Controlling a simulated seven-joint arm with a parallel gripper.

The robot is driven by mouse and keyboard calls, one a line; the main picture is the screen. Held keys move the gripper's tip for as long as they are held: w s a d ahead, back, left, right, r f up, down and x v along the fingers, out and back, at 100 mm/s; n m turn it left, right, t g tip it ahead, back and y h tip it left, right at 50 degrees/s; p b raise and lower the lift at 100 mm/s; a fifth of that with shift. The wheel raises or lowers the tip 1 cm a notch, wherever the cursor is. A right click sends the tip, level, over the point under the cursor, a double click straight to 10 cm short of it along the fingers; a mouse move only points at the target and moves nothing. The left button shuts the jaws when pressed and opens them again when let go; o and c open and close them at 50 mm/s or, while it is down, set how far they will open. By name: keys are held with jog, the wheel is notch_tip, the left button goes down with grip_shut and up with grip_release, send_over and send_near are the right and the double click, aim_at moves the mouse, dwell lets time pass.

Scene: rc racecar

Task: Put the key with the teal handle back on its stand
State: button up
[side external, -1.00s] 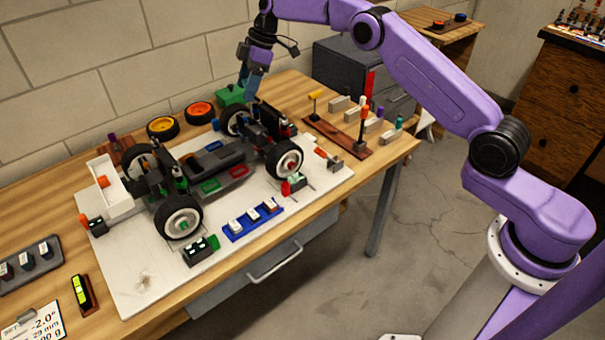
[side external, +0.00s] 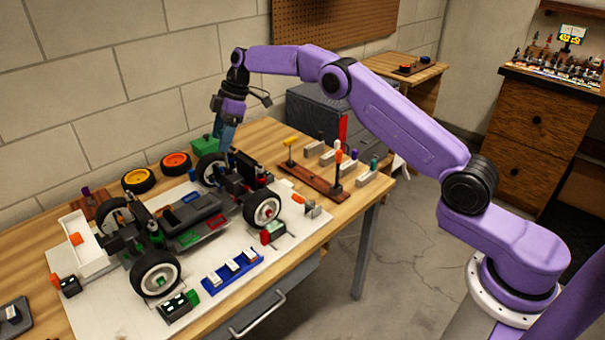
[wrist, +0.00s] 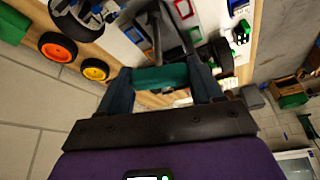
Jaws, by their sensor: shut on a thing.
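A teal handle (wrist: 160,77) lies crosswise between the two fingers of my gripper (wrist: 163,82) in the wrist view, and the fingers are shut on it. A brown wooden stand (side external: 312,184) sits right of the car.
Grey blocks (side external: 327,158) and small purple and teal pegs stand behind the wooden stand. A green box (side external: 204,144) is close beside my gripper. Orange (side external: 176,163) and yellow (side external: 138,180) wheels lie by the wall. A blue tray (side external: 232,270) lies in front of the car.

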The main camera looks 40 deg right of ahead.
jog(key=shift+r, duration=2.3)
jog(key=shift+d+r, duration=0.2)
jog(key=shift+r, duration=0.05)
jog(key=s+d+m+t+h, duration=0.15)
jog(key=d+m, duration=0.55)
jog(key=d, duration=0.8)
jog(key=s+d+m+t+h, duration=0.1)
jog(key=s+d+m+h, duration=0.15)
jog(key=d+m, duration=0.8)
jog(key=d+f+n, duration=0.3)
jog(key=d+f, duration=0.1)
jog(key=f, duration=1)
jog(key=shift+w+d, duration=0.15)
jog(key=shift+w, duration=0.1)
jog(key=shift+t, duration=0.25)
